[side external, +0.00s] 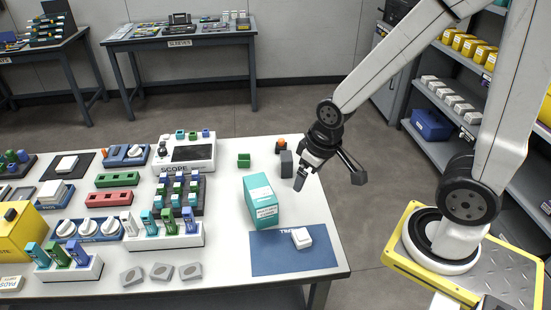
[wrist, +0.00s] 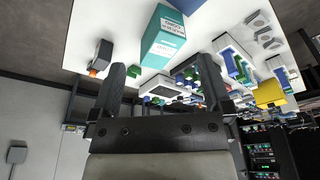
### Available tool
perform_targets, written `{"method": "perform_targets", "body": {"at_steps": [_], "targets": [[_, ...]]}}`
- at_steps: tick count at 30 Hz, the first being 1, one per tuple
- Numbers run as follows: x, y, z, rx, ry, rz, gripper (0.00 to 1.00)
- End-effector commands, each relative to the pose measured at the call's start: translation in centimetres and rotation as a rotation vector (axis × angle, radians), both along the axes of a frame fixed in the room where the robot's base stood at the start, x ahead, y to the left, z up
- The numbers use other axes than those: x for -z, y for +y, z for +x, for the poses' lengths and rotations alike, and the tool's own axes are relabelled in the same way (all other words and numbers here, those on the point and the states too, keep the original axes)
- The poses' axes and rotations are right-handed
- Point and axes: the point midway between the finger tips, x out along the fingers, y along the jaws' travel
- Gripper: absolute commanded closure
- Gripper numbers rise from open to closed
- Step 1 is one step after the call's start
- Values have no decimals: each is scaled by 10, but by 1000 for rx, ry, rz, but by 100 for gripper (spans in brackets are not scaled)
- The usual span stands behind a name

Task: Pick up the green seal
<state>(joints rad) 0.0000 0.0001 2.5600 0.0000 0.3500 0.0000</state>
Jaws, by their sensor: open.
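A tall teal box (side external: 261,202) and a dark grey block (side external: 286,164) with an orange piece (side external: 281,143) behind it stand near my gripper. A blue mat (side external: 275,258) holds a white piece (side external: 301,238). Racks and trays crowd the table's left side.

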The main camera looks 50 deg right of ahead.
Motion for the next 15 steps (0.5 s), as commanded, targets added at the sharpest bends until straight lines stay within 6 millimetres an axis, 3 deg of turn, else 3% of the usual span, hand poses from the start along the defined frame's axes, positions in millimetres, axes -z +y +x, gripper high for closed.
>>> {"method": "perform_targets", "body": {"at_steps": [8, 15], "targets": [[2, -3, 15, 94, 12, 34, 0], [10, -13, 58, 378, 48, 143, 0]]}}
